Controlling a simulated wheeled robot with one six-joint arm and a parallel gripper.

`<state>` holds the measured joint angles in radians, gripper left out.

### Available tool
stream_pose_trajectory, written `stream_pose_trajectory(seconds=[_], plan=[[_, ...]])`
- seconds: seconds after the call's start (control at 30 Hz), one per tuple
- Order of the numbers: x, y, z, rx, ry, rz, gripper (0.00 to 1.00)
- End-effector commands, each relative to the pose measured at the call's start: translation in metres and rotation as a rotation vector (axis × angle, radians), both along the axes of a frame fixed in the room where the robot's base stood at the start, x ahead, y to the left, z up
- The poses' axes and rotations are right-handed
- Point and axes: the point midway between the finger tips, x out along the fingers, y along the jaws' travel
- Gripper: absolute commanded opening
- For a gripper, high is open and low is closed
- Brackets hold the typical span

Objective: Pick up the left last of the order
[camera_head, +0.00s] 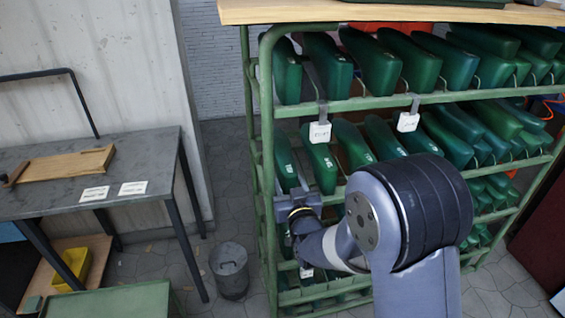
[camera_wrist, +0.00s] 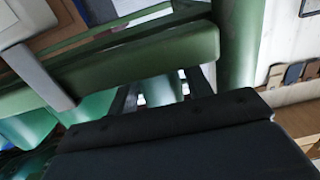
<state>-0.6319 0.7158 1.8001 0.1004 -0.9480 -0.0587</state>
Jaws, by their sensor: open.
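Several green lasts stand in rows on a green rack; one is at the upper left (camera_head: 287,72), another at the left of the middle row (camera_head: 285,160). I cannot tell which one is the left last of the order. My gripper (camera_head: 284,206) is at the rack's left end, by the left post, below the middle row's lasts. My arm hides part of the lower shelves. In the wrist view the dark fingers (camera_wrist: 160,92) are apart, close to a green rail (camera_wrist: 135,58). A pale green thing between them is mostly hidden, so I cannot tell what it is.
White tags (camera_head: 320,132) hang on the rack's rail (camera_head: 345,104). A grey table (camera_head: 60,195) at the left bears a wooden tray (camera_head: 62,166) and two white cards (camera_head: 132,188). A grey bucket (camera_head: 229,270) stands on the floor between table and rack.

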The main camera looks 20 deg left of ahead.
Motion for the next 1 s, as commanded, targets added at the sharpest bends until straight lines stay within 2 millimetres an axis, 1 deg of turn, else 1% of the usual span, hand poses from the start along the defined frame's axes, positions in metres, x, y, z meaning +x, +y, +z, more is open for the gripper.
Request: stream_pose_trajectory(seconds=[0.13, 0.53, 0.87, 1.0], plan=[[0.0, 0.0, 0.0, 0.0, 0.0, 0.0, 0.48], [0.0, 0.0, 0.0, 0.0, 0.0, 0.0, 0.15], [0.001, 0.0, 0.004, 0.003, -0.004, 0.0, 0.14], [0.003, -0.001, 0.01, 0.003, -0.005, -0.001, 0.14]])
